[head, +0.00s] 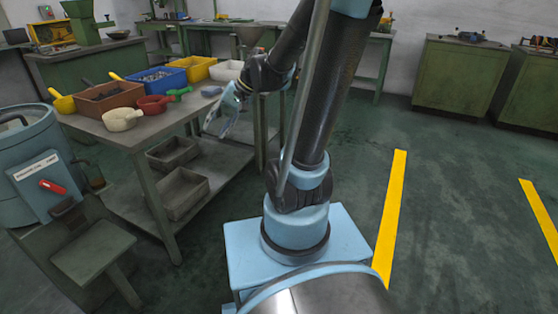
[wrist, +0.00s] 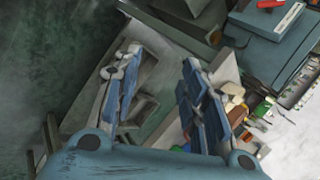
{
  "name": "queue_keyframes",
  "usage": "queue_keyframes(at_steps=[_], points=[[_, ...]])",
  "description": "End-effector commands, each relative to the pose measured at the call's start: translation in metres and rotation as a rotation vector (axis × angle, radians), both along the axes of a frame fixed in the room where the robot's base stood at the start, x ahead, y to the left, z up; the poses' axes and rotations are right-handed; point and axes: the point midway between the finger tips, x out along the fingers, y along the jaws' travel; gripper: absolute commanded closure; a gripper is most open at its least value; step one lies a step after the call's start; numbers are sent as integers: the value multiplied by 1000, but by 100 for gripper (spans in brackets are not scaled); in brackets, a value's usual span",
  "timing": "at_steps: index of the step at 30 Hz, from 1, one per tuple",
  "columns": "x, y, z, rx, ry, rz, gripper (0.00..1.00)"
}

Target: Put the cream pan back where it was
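The cream pan (head: 121,119), a small scoop-like pan with a short handle, lies near the front edge of the workbench (head: 150,135), in front of the brown bin. My gripper (head: 216,131) hangs off the bench's right end, well to the right of the pan and apart from it. Its fingers point down. In the wrist view my gripper (wrist: 160,62) has its two blue fingers spread, with nothing held between them. A small cream shape (wrist: 232,88) shows beyond the right finger there; I cannot tell for sure that it is the pan.
A red pan (head: 156,104), a yellow scoop (head: 63,103), a green scoop (head: 180,92), a brown bin (head: 108,97) and a blue bin (head: 156,79) crowd the bench. Grey trays (head: 181,193) sit on its lower shelf. A blue machine (head: 40,165) stands left. Floor on the right is clear.

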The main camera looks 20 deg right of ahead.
Motion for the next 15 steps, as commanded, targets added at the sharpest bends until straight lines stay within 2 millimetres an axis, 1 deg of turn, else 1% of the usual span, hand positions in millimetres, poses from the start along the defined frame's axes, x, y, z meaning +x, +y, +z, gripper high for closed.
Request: queue_keyframes(at_steps=[1, 3, 15], points=[[-11, -10, -4, -37, -9, 2, 61], [-25, -25, -9, -96, -24, 8, 61], [-101, -110, -46, -426, -82, 56, 61]])
